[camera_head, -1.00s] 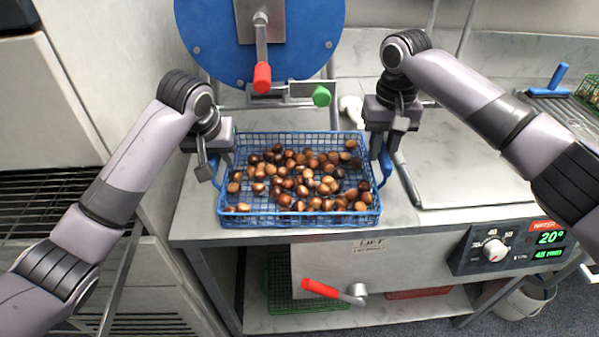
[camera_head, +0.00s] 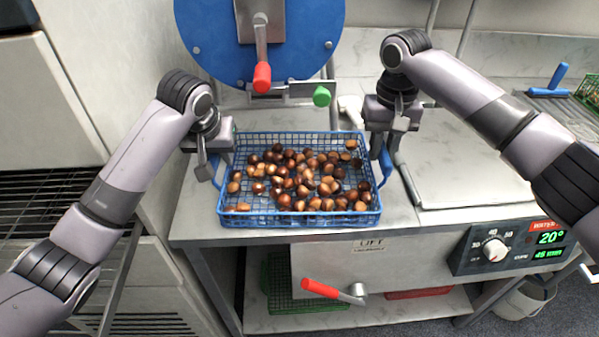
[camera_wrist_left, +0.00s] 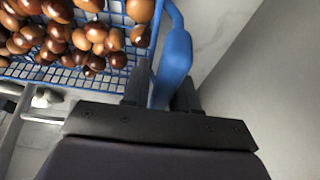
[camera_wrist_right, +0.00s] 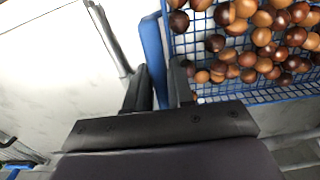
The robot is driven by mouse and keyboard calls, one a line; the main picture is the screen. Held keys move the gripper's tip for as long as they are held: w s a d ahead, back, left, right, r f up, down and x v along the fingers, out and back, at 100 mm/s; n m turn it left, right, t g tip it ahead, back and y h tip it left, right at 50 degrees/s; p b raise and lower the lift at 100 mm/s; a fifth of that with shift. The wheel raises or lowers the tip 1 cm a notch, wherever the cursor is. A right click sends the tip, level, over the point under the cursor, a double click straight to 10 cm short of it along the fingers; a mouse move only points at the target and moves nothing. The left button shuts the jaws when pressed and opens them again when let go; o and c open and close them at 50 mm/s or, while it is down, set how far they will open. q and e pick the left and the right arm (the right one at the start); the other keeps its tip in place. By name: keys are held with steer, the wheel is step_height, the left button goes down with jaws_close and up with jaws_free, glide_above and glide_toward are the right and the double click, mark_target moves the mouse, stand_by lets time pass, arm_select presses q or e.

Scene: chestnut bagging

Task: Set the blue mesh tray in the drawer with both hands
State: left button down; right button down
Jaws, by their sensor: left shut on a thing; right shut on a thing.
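The blue mesh tray (camera_head: 300,218) holds many brown chestnuts and sits at the front of the grey worktop, below the blue disc. My left gripper (camera_head: 210,172) is shut on the tray's left handle, and the blue handle (camera_wrist_left: 172,60) shows between its fingers in the left wrist view. My right gripper (camera_head: 384,150) is shut on the tray's right handle, and that handle (camera_wrist_right: 153,50) passes between its fingers in the right wrist view. The tray looks level. Whether its base touches the worktop I cannot tell. I cannot make out an open drawer.
The blue disc (camera_head: 215,45) with a red-tipped lever (camera_head: 262,76) and a green knob (camera_head: 321,96) stands behind the tray. A red-handled lever (camera_head: 322,289) is below the worktop edge. A control panel (camera_head: 510,246) is at right. A green basket (camera_head: 285,290) is on the lower shelf.

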arm_select(q)
steer(key=shift+a, duration=0.35)
arm_select(e)
steer(key=shift+w+d+r, duration=0.1)
steer(key=shift+d+r, duration=0.1)
steer(key=shift+d, duration=0.1)
